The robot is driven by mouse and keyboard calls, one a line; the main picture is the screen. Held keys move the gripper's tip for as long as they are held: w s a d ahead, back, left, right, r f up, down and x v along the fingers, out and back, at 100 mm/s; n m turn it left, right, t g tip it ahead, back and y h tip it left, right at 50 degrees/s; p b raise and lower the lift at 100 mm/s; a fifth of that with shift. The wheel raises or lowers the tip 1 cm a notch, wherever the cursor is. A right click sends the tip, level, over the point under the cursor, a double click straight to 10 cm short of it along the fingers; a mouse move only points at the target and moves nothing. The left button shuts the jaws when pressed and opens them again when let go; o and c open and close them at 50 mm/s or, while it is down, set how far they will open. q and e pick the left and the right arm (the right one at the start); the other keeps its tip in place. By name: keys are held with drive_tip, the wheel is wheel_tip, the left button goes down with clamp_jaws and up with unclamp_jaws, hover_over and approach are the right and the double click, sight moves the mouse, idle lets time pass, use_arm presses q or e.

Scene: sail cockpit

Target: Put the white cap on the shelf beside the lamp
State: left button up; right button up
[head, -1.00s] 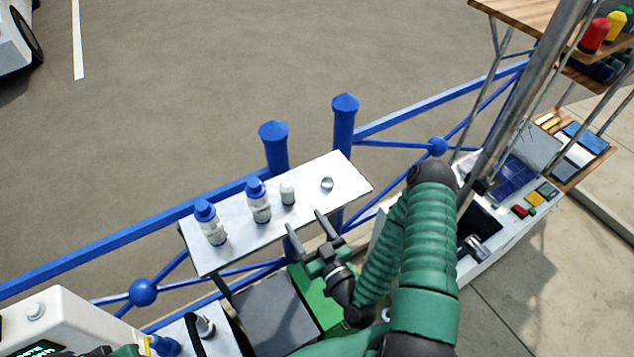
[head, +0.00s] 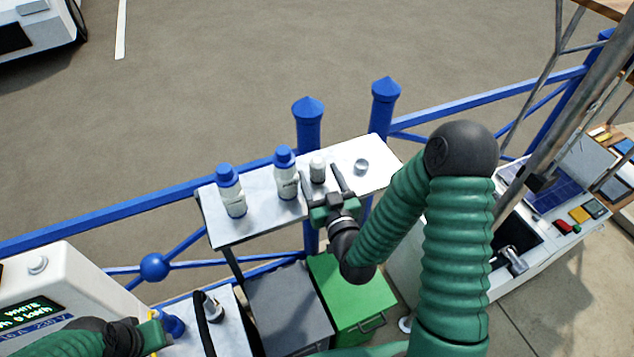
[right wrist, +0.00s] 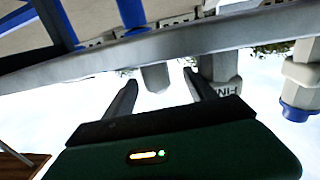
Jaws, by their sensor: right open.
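A small white capped cylinder (head: 317,164), likely the white cap, stands upright on the white shelf (head: 385,158), to the right of two white bottles with blue caps. My right gripper (head: 320,178) is open, with its fingers pointing at the cylinder from the near side. In the right wrist view the cylinder (right wrist: 155,77) shows between the open fingers, apart from both. My left gripper (head: 152,338) is at the lower left by a blue knob; its jaws cannot be made out. I cannot identify a lamp.
Blue-capped bottles (head: 231,192) and (head: 287,175) stand left of the cylinder, the second close to my left-hand finger. A small metallic ring-like piece (head: 361,167) lies to its right. Blue railing (head: 308,125) runs behind. Green (head: 350,290) and grey (head: 285,305) boxes sit below.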

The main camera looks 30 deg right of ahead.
sight(320, 169)
drive_tip(key=shift+w+f+b, duration=0.2)
drive_tip(key=shift+w+b, duration=0.15)
drive_tip(key=shift+w, duration=0.05)
drive_tip(key=shift+w+r, duration=0.15)
drive_tip(key=shift+r, duration=0.05)
drive_tip(key=shift+w+d+r+p, duration=0.25)
drive_tip(key=shift+w+r+p, duration=0.1)
drive_tip(key=shift+w+p, duration=0.25)
drive_tip(key=shift+w+d+r+p, duration=0.25)
drive_tip(key=shift+w+r+p, duration=0.05)
drive_tip(key=shift+w+p, duration=0.3)
drive_tip(key=w, duration=0.1)
drive_tip(key=w+p, duration=0.1)
drive_tip(key=shift+w+d+f, duration=0.2)
drive_tip(key=shift+w+d, duration=0.1)
drive_tip(key=shift+d, duration=0.1)
drive_tip(key=shift+w+d+f, duration=0.1)
drive_tip(key=shift+w+f, duration=0.05)
drive_tip(key=shift+f, duration=0.05)
drive_tip(key=shift+a+r, duration=0.1)
drive_tip(key=shift+a, duration=0.15)
drive_tip(key=c, duration=0.8)
clamp_jaws()
use_arm(q)
drive_tip(key=shift+d+r, duration=0.1)
drive_tip(key=shift+r, duration=0.4)
use_arm(e)
drive_tip(key=shift+d, duration=0.1)
